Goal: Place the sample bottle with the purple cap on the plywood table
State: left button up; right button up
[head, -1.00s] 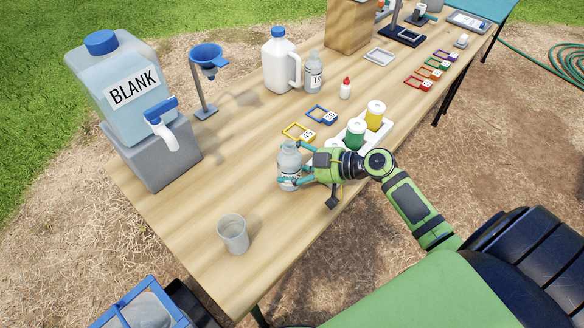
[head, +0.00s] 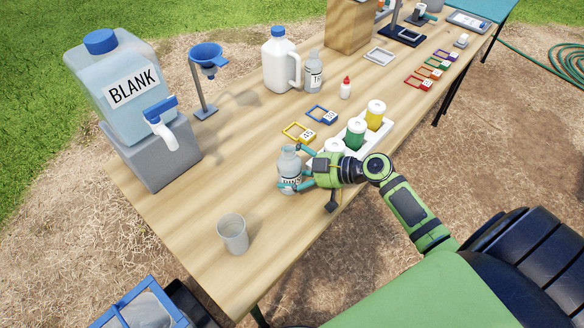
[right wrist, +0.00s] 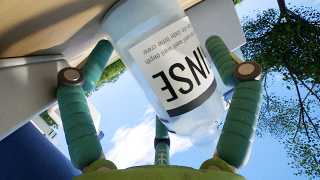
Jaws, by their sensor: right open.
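No purple cap shows in either view. A clear bottle with a white label (head: 289,171) is at the table's near side; the right wrist view shows "RINSE" on its label (right wrist: 180,78). My right gripper (head: 292,168) is open around this bottle, its fingers on either side; whether they touch it I cannot tell. The bottle looks upright, at or very near the top of the plywood table (head: 205,215). A white rack (head: 388,128) behind my gripper holds bottles with white tops, one green and one yellow; a white top beside them is partly hidden by my gripper. My left gripper is not in view.
A grey cup (head: 233,235) stands near the front left edge. A BLANK jug (head: 120,90) on a grey block, a funnel stand (head: 205,85), a white jug (head: 280,62) and coloured frames (head: 298,132) stand further back. The table is clear between the cup and the block.

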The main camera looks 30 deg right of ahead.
jog(key=shift+s+d+r, duration=0.1)
jog(key=shift+r, duration=0.1)
jog(key=b+v, duration=0.2)
jog(key=v, duration=0.9)
jog(key=shift+s+d+r, duration=0.15)
jog(key=shift+s+r, duration=0.05)
jog(key=shift+r, duration=0.05)
